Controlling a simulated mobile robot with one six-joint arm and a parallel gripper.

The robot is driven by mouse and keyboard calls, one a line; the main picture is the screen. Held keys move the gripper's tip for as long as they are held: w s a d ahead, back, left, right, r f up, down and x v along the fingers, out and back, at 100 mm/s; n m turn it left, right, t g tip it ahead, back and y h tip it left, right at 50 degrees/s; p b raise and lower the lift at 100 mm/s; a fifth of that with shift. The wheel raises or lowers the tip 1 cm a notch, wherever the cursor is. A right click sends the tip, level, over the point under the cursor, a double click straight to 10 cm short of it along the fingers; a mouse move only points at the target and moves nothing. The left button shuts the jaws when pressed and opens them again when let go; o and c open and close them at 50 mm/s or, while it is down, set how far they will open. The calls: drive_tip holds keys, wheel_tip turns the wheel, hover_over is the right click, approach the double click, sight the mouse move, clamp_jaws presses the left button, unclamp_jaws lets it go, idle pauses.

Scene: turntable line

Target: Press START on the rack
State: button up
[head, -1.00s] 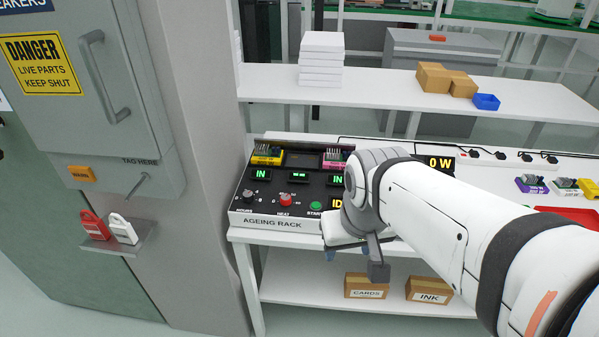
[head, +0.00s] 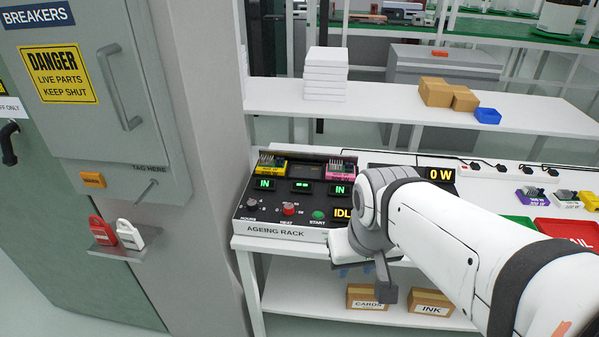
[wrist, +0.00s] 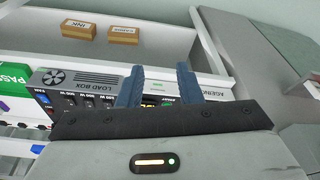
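The ageing rack (head: 285,233) is a black-topped box with a white front on the bench. Two small displays read IN. My gripper (head: 352,270) is low at the front edge, right of the button and apart from it, mostly hidden by my wrist. In the wrist view its two blue fingers (wrist: 159,82) are apart with nothing between them. The rack's front (wrist: 213,92) shows beyond them.
A grey breaker cabinet (head: 100,80) with padlocks (head: 130,234) on a small ledge stands left. A shelf (head: 390,110) runs above the bench. The load box (wrist: 85,80) is beside the rack. Boxes labelled CARDS (head: 362,297) and INK (head: 431,303) sit below.

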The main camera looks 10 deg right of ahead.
clamp_jaws()
idle(1.3)
